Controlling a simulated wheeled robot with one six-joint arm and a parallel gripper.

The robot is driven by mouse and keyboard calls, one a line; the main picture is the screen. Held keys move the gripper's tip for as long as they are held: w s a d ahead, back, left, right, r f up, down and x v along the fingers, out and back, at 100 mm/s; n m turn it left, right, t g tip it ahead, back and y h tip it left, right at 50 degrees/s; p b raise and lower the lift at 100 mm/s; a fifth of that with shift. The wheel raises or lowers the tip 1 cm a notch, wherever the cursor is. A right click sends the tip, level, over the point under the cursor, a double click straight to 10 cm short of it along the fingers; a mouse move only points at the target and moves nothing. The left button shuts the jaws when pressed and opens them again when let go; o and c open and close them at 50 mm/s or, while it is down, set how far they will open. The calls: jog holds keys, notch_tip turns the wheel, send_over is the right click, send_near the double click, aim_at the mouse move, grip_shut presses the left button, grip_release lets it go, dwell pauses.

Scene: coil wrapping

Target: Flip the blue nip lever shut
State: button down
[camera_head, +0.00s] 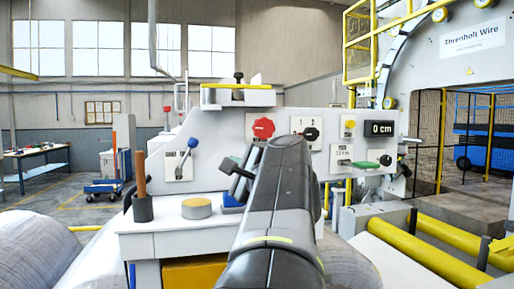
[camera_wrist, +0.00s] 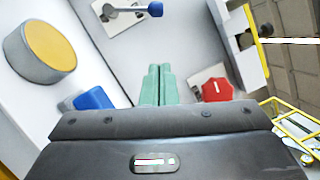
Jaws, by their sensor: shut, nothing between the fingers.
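The blue nip lever (camera_head: 191,144) is on a white plate on the upright machine panel, left of the red knob. Its round blue knob is at the upper right end of a short stem. In the wrist view the lever (camera_wrist: 154,9) shows near the top edge, its stem pointing right from its plate. My gripper (camera_head: 238,170) is in front of the panel, right of the lever and partly hidden by my arm. In the wrist view its green fingers (camera_wrist: 157,85) are pressed together with nothing between them. They are apart from the lever.
A red knob (camera_head: 263,128) sits on the panel near my gripper and also shows in the wrist view (camera_wrist: 217,91). Yellow rollers (camera_head: 410,262) lie at right.

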aim_at(186, 156)
jog(key=shift+w, duration=0.1)
jog(key=p+x, duration=0.1)
jog(key=x, duration=0.3)
jog(key=s+a+p+x, duration=0.1)
jog(key=p+x, duration=0.1)
jog(key=x, duration=0.2)
jog(key=a+r+p+x, duration=0.1)
jog(key=p+x, duration=0.1)
jog(key=x, duration=0.2)
jog(key=shift+a, duration=0.3)
